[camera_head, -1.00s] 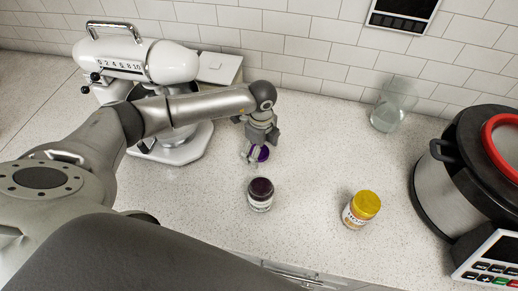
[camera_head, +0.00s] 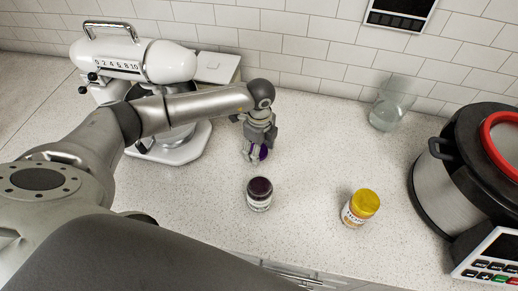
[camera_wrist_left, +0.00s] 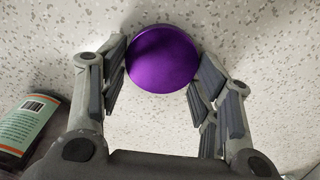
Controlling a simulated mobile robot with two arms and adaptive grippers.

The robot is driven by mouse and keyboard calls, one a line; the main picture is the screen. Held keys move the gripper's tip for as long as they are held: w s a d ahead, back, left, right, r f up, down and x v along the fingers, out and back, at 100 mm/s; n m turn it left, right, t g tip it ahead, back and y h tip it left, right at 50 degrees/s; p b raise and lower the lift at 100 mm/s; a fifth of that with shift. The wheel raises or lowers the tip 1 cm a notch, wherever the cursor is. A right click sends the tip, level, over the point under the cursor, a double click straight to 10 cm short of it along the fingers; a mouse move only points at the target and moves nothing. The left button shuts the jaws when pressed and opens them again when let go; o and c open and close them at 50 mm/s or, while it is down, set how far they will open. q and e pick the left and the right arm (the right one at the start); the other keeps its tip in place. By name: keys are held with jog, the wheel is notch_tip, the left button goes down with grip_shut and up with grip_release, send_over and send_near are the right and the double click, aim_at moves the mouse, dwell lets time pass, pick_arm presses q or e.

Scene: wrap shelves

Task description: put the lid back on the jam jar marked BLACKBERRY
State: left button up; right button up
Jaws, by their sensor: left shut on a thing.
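A purple lid (camera_head: 263,152) is held between the fingers of my left gripper (camera_head: 256,153), behind the dark jar. In the left wrist view the round purple lid (camera_wrist_left: 162,58) sits between the fingertips of my left gripper (camera_wrist_left: 160,75), with the speckled counter behind it. An open jar with dark contents (camera_head: 260,186) stands upright on the counter, nearer to me than the lid. Its label (camera_wrist_left: 28,118) shows a barcode at the left of the wrist view; I cannot read a name on it. My right gripper is not in view.
A jar with a yellow lid (camera_head: 361,208) stands to the right. A white stand mixer (camera_head: 140,60) is at the left, a clear glass (camera_head: 387,113) at the back, and a large cooker (camera_head: 450,190) at the right. The counter between the jars is clear.

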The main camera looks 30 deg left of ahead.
pick_arm(q)
jog(key=shift+r+b, duration=0.5)
jog(key=shift+r, duration=0.05)
jog(key=s+d+r+b, duration=0.5)
jog(key=s+d+r, duration=0.4)
jog(key=d+r, duration=0.1)
jog(key=shift+s+r+b, duration=0.4)
jog(key=shift+r, duration=0.45)
jog(key=w+a+r+n, duration=0.1)
jog(key=a+r+n, duration=0.2)
jog(key=n, duration=1.6)
jog(key=shift+w+a+n+b, duration=0.3)
jog(key=shift+a, duration=0.75)
